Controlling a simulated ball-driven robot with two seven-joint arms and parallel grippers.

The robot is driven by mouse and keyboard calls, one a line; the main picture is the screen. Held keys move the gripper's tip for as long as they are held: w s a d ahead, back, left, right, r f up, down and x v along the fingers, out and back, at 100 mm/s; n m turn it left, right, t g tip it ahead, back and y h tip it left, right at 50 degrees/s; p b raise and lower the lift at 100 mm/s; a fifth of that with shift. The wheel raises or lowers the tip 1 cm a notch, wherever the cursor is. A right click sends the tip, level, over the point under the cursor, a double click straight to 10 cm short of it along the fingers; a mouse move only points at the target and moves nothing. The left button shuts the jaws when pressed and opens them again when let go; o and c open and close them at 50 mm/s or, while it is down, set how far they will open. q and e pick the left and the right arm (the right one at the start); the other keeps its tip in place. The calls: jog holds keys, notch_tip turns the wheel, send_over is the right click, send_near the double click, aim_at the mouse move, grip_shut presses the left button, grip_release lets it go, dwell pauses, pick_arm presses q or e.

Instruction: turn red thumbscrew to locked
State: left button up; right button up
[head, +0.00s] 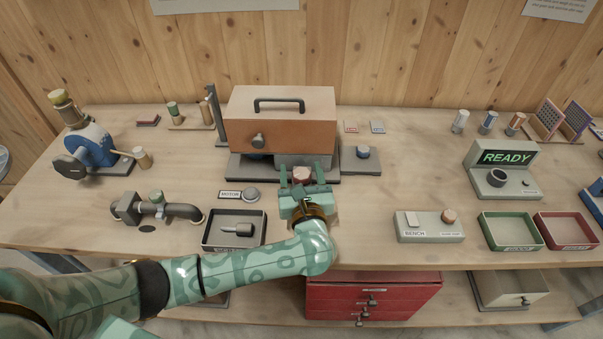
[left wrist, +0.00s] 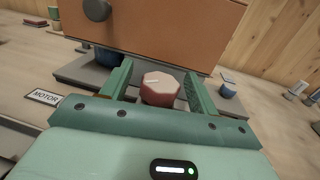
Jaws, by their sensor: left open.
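The red thumbscrew (head: 301,174) is a faceted red knob at the front of the orange-brown mixer housing (head: 280,120). In the left wrist view the red thumbscrew (left wrist: 160,88) shows a pale mark on its top face. My left gripper (head: 303,187) is open, with one finger on each side of the thumbscrew; it also shows in the left wrist view (left wrist: 158,85). Small gaps seem to show between the fingers and the knob, and I cannot tell whether either touches. Any locked marking is hidden or too small to read. My right gripper is not in view.
A MOTOR label (head: 230,195) and grey button (head: 251,194) lie left of my gripper, above a dark tray (head: 209,241) holding a grey part. A blue knob (head: 363,152) stands right of the mixer. The bench between my gripper and the BENCH box (head: 429,235) is clear.

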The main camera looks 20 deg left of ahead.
pick_arm(q)
jog(key=c, duration=1)
jog(key=shift+o, duration=0.2)
jog(key=shift+f+h, duration=0.1)
jog(key=shift+h, duration=0.2)
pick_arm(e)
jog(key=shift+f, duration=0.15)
